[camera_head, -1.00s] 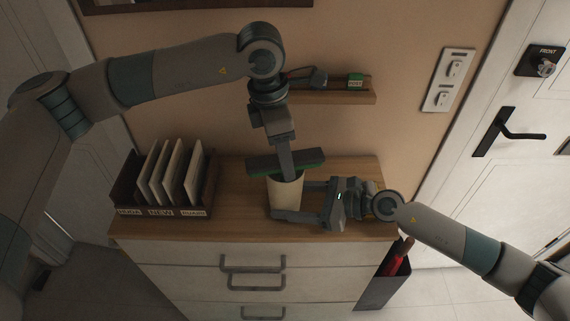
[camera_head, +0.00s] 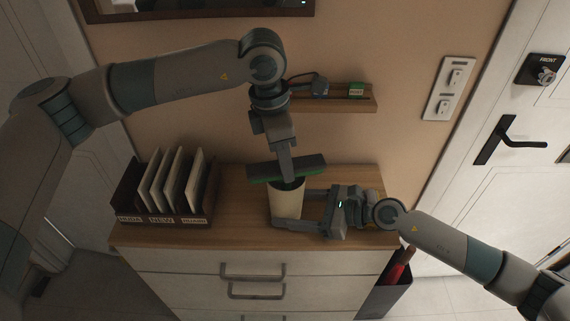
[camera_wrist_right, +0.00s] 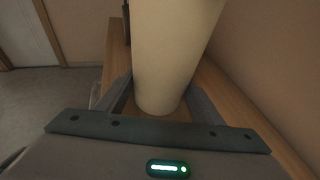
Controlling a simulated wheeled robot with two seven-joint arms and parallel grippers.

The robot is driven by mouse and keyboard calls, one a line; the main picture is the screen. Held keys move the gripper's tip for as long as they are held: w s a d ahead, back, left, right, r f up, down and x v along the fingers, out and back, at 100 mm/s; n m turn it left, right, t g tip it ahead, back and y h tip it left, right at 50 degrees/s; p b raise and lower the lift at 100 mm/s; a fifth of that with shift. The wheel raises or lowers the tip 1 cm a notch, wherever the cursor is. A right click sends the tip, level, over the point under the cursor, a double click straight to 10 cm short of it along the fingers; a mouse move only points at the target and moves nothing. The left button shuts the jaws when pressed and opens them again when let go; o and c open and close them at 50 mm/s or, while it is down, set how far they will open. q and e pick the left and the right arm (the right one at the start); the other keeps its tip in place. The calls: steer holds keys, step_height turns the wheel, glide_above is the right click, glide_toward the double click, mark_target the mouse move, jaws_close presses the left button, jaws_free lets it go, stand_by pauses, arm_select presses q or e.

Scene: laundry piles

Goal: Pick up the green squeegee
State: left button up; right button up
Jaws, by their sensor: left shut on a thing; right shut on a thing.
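The green squeegee (camera_head: 260,174) shows as a dark horizontal bar with a green lower edge, just above the mouth of a cream cup (camera_head: 287,203). Its handle is hidden. My left gripper (camera_head: 287,160) points down and is shut on the squeegee's head from above. The cup stands upright on the wooden dresser top. My right gripper (camera_head: 293,208) lies level and is shut on the cup from the right, with a finger on each side. The cup also fills the middle of the right wrist view (camera_wrist_right: 175,55).
A dark rack (camera_head: 128,193) with several upright panels stands at the left of the dresser top (camera_head: 235,232). A small wall shelf (camera_head: 340,103) holds a green-labelled item (camera_head: 356,90). A dark bin (camera_head: 385,298) with a red item hangs at the dresser's right side.

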arm_select(q)
step_height(320, 180, up, 10)
stand_by(0.5)
arm_select(e)
steer(key=o, duration=0.9)
steer(key=shift+c, duration=0.2)
steer(key=v, duration=1.2)
arm_select(q)
steer(key=shift+s, duration=0.1)
arm_select(e)
steer(key=shift+s, duration=0.15)
